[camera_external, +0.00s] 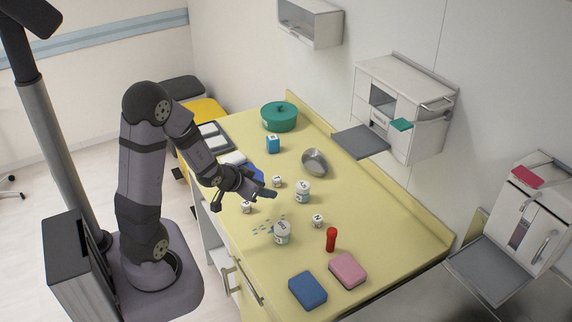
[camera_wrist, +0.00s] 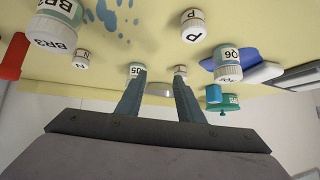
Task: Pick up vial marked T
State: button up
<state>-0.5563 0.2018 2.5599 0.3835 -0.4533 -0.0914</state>
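No label that I can read shows a T. A small white-capped vial (camera_wrist: 180,71) stands just beyond my right finger in the wrist view; its mark is too small to read. In the external view a small vial (camera_external: 277,182) stands close to my gripper, its mark also unclear. Another small vial is marked N (camera_external: 317,221); it also shows in the wrist view (camera_wrist: 82,59). A vial marked P (camera_wrist: 193,26) is nearer in the wrist view. My gripper (camera_external: 268,193) is over the table; its fingers (camera_wrist: 158,88) are apart with nothing held between them.
Larger labelled jars (camera_external: 282,233) (camera_external: 303,192) stand among the vials. A metal bowl (camera_external: 315,162), blue box (camera_external: 273,144) and green pot (camera_external: 279,117) are farther back. A red cylinder (camera_external: 331,240), blue pad (camera_external: 308,290) and pink pad (camera_external: 347,270) lie in front.

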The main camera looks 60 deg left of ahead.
aim_at(275, 179)
jog(key=a+t+b, duration=0.1)
jog(key=a+f+t+b, duration=0.1)
jog(key=a, duration=0.1)
jog(key=w+a+f+t+b, duration=0.1)
jog(key=shift+a+f+n+y, duration=0.25)
jog(key=shift+a+n+y, duration=0.05)
jog(key=shift+n+y, duration=0.1)
jog(key=shift+a+r+t+b, duration=0.15)
jog(key=shift+a+t+b, duration=0.25)
jog(key=shift+b, duration=0.25)
jog(key=shift+a+r, duration=0.1)
jog(key=shift+r, duration=0.1)
jog(key=shift+b+x, duration=0.3)
jog(key=shift+x, duration=0.8)
jog(key=shift+w, duration=0.15)
jog(key=shift+f+p+x, duration=0.25)
jog(key=shift+p+x, duration=0.45)
jog(key=shift+x, duration=1.75)
jog(key=shift+a, duration=0.15)
jog(key=shift+s, duration=0.2)
jog(key=shift+c, duration=0.7)
